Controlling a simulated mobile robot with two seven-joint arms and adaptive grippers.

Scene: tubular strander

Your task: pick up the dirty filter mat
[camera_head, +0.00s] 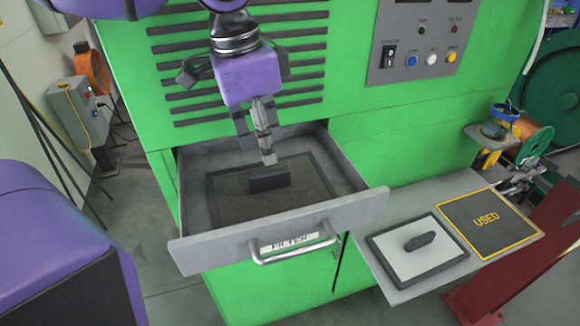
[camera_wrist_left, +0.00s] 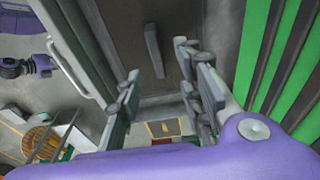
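The dirty filter mat (camera_head: 225,205) is a dark brown panel with a black frame and a black block handle (camera_head: 269,179). It lies flat in the pulled-out drawer (camera_head: 210,254). My left gripper (camera_head: 258,148) points down just above the handle, apart from it as far as I can see. In the left wrist view its fingers (camera_wrist_left: 162,92) stand apart with nothing between them. The upright handle (camera_wrist_left: 154,50) shows ahead of the gap, over the brown mat. I cannot make out my right gripper.
Right of the drawer, a grey shelf (camera_head: 378,273) bears a white mat (camera_head: 400,255) with a dark handle. Next to it is a dark, yellow-edged square marked USED (camera_head: 485,222). The green cabinet front (camera_head: 400,140) rises behind the drawer, with a control panel (camera_head: 420,45).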

